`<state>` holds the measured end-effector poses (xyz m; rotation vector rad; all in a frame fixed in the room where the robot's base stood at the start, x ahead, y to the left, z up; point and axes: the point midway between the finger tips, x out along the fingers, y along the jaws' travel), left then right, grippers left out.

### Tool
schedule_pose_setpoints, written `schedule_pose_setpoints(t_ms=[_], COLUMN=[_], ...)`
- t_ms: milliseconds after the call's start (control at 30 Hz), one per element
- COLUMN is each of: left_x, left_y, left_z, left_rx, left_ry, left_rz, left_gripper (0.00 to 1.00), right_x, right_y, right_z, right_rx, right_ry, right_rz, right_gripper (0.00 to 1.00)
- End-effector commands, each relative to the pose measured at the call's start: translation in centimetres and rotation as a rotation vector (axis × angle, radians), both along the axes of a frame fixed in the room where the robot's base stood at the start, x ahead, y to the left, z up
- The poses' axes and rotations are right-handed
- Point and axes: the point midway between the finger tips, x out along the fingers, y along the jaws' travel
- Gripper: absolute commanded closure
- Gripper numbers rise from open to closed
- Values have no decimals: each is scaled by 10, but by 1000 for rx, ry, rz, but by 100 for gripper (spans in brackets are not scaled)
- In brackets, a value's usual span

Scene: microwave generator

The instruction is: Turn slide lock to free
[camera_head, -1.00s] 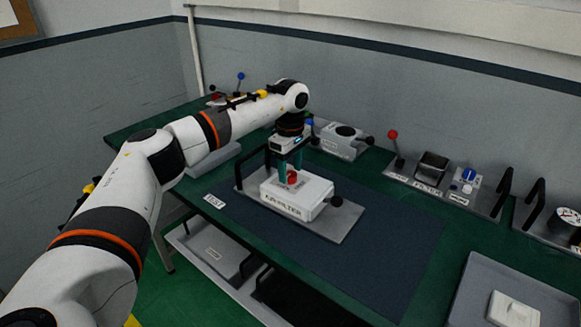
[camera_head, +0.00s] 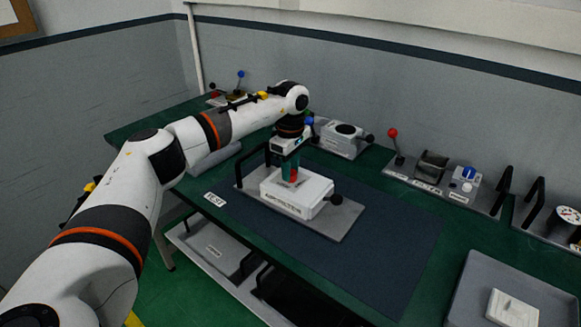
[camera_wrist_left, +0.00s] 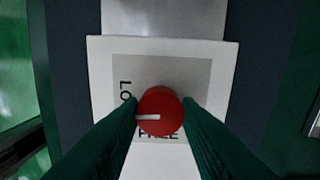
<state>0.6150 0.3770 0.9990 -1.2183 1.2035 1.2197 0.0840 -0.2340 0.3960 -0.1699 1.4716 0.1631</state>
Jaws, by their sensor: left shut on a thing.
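A white box-shaped module (camera_head: 312,194) with a lettered front sits on a grey metal plate (camera_head: 335,222) on the dark mat. A red round knob (camera_wrist_left: 165,120) stands on a grey label panel (camera_wrist_left: 185,72) on its top. The knob's white pointer line points left in the left wrist view. Lettering starting "LO" (camera_wrist_left: 126,92) is left of the knob, and a partly hidden "FREE" (camera_wrist_left: 158,136) is just below it. My left gripper (camera_head: 290,178) points down over the module, its green fingers shut on the knob from both sides. My right gripper is out of view.
A black ball-ended handle (camera_head: 336,199) sticks out at the module's right. Behind stand a grey fixture (camera_head: 345,140), a red-ball lever (camera_head: 393,133) and a blue knob (camera_head: 469,173). A grey tray (camera_head: 470,290) lies at the right. The mat's front right (camera_head: 390,265) is clear.

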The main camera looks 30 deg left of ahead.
Motion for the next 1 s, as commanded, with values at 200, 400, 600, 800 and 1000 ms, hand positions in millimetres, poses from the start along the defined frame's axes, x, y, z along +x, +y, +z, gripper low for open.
schedule_pose_setpoints(t_ms=[200, 400, 600, 800, 1000], left_x=[1, 1, 1, 1, 1], left_y=[0, 0, 0, 0, 0], left_z=[2, 2, 2, 2, 2], left_rx=[-1, -2, -1, -1, -1], left_ry=[-2, -2, -2, -2, -2], left_rz=[130, 307, 498, 688, 878], left_gripper=[93, 93, 93, 93, 93], right_x=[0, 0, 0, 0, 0], right_y=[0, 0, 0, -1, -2], right_z=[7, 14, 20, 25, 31], right_rx=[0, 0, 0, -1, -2], right_ry=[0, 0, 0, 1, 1], right_rz=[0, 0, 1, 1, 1], right_gripper=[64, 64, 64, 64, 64])
